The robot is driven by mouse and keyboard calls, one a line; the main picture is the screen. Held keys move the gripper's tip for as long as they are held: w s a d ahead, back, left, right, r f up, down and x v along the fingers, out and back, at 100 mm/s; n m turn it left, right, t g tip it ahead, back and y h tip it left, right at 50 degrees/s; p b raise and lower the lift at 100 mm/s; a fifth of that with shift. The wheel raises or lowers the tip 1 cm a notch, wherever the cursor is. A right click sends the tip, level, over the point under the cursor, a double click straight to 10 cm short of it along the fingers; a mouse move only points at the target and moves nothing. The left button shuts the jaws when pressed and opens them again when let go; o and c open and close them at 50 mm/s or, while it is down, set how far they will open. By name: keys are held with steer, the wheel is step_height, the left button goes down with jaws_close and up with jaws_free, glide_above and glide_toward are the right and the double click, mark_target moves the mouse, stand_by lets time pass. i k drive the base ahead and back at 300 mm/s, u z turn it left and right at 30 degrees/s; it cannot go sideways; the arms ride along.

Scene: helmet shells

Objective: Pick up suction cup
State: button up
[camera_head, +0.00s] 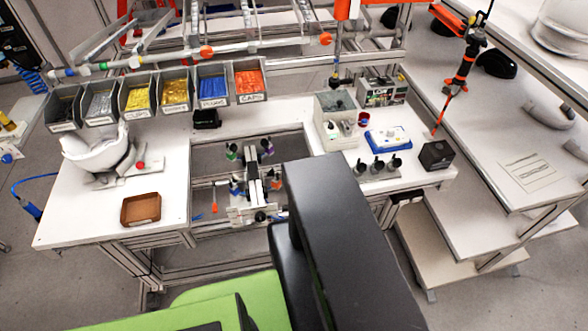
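No single thing can be told for certain as the suction cup. A fixture (252,183) in the bench's rectangular opening carries small green, purple and blue rounded ends, too small to identify. My dark arm (340,235) reaches up from the bottom and covers part of the bench's front edge. My gripper does not show.
Bins (213,90) of coloured parts line the back. A white helmet shell (97,148) and a brown tray (141,209) are on the left. A grey box (336,120), a blue-and-white device (388,140) and a black box (436,155) are on the right. Orange-tipped bars cross above the bins.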

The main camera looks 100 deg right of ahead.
mark_target(233, 186)
steer(key=z, duration=0.25)
steer(key=k, duration=0.65)
steer(key=z, duration=0.55)
steer(key=k, duration=0.85)
steer(key=u, duration=0.2)
steer(key=i, duration=0.9)
steer(key=z, duration=0.1)
